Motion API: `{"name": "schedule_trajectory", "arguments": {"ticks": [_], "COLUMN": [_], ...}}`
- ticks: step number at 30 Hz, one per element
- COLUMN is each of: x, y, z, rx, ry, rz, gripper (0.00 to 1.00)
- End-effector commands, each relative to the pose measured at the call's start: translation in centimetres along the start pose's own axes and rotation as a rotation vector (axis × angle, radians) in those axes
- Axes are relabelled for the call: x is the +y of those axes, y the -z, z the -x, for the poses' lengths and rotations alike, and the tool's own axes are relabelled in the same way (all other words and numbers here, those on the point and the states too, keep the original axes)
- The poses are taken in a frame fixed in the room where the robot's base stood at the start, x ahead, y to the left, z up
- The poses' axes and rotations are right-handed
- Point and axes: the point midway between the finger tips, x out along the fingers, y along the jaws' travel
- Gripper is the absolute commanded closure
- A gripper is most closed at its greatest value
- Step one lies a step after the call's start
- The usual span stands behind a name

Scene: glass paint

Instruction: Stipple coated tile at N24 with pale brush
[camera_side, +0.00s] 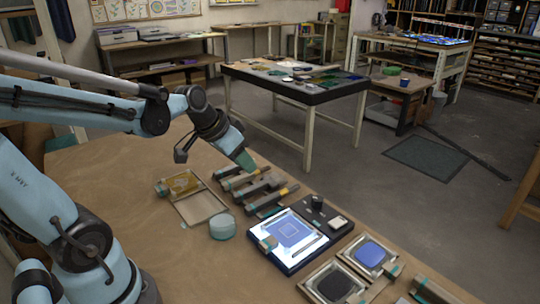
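My gripper (246,161) hangs over the far side of the bench, just above a row of tools. Its fingers are too small and dark to tell whether they are open or shut. Several brush-like tools (262,186) lie on rests below it; one has a yellow part (288,190). I cannot tell which is the pale brush. A blue tile (292,230) with a pale square outline lies on a lit white panel (310,244) with a dark frame, to the right of the tools. No N24 label is legible.
A round teal container (222,227) and an open tray (201,206) stand left of the panel. Two framed trays, one with blue (370,254) and one with black (335,284), sit front right. A dark block (318,203) stands behind the panel. Bare bench lies at front left.

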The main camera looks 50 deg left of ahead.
Motion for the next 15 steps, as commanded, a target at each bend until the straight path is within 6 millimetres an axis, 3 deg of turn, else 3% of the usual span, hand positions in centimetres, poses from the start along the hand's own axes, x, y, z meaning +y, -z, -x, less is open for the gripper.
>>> {"name": "schedule_trajectory", "arguments": {"ticks": [1, 9, 15], "x": [-2.0, -11.1, -15.8], "y": [0.4, 0.2, -1.0], "z": [-0.6, -3.7, -5.1], "rx": [-0.003, 0.01, 0.034], "ry": [0.004, -0.007, -0.011], "rz": [0.011, 0.009, -0.003], "gripper": [0.64, 0.64, 0.64]}}
